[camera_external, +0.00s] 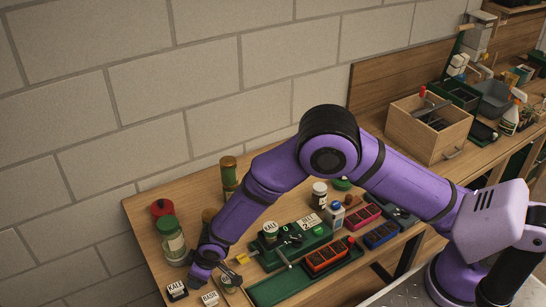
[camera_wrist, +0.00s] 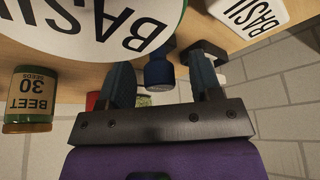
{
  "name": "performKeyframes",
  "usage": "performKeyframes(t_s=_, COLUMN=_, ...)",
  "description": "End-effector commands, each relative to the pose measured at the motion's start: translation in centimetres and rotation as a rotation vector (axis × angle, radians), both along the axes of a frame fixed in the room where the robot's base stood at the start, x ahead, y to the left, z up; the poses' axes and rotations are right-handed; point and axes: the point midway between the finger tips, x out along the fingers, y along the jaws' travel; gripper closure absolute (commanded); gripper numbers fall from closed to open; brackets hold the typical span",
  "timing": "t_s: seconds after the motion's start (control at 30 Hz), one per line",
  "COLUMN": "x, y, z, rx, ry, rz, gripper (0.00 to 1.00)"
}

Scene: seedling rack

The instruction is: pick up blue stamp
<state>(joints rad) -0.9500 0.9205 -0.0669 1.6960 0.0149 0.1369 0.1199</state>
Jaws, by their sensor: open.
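The blue stamp (camera_wrist: 158,70) shows in the wrist view as a dark blue knob with a rounded end, between the two fingers of my gripper (camera_wrist: 160,80). The fingers are apart, with a visible gap on each side of the stamp. The stamp's far end is partly hidden behind a large white BASIL label. In the external view my gripper (camera_external: 200,271) is low over the near left end of the bench, by the small KALE tag (camera_external: 177,290) and BASIL tag (camera_external: 210,298). I cannot make out the stamp there.
The white BASIL label (camera_wrist: 90,25) is very close on the left. A BEET jar (camera_wrist: 29,97) and another BASIL block (camera_wrist: 256,14) flank the gripper. A green-lidded glass jar (camera_external: 172,242) stands behind; a green tray (camera_external: 278,288) lies right. The wall (camera_external: 75,70) backs the bench.

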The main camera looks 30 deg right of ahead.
Motion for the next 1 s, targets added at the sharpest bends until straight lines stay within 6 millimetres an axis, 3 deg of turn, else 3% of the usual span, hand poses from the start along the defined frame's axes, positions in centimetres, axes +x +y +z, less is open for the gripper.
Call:
performKeyframes(t_s=0.2, x=0.0, y=0.0, z=0.0, rx=0.0, ry=0.0, rz=0.0, gripper=0.41)
performKeyframes(t_s=0.43, x=0.0, y=0.0, z=0.0, rx=0.0, ry=0.0, rz=0.0, gripper=0.94)
performKeyframes(t_s=0.77, x=0.0, y=0.0, z=0.4, rx=0.001, ry=-0.001, rz=0.0, gripper=0.95)
performKeyframes(t_s=1.0, x=0.1, y=0.1, z=4.1, rx=0.004, ry=-0.003, rz=0.0, gripper=0.95)
